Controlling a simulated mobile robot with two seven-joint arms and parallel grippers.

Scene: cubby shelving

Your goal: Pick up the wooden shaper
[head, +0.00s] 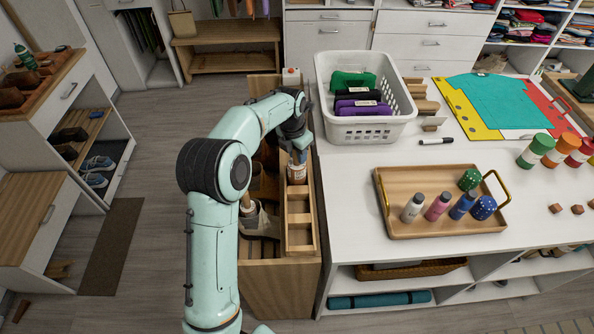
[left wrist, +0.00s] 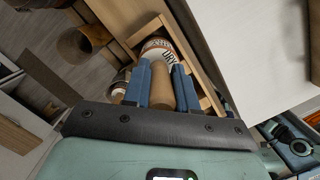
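A light wooden piece, apparently the shaper (head: 248,208), stands at a grey shoe in the narrow wooden box, left of the slatted organizer. My left gripper (head: 297,152) points down over the organizer's far part, apart from that piece. Below it is a white and brown can (head: 297,173). In the left wrist view the blue fingers (left wrist: 161,86) stand apart on both sides of a plain brown cylinder (left wrist: 160,82), in line with the can labelled DRY (left wrist: 158,50). Whether they press on the cylinder is unclear. My right gripper is not in view.
The wooden box (head: 280,290) has tall sides and an organizer (head: 301,222) along its right. A white counter (head: 350,215) edges it on the right, with a white basket (head: 370,128) and a wooden tray (head: 440,222) of bottles. Open floor (head: 165,230) lies left.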

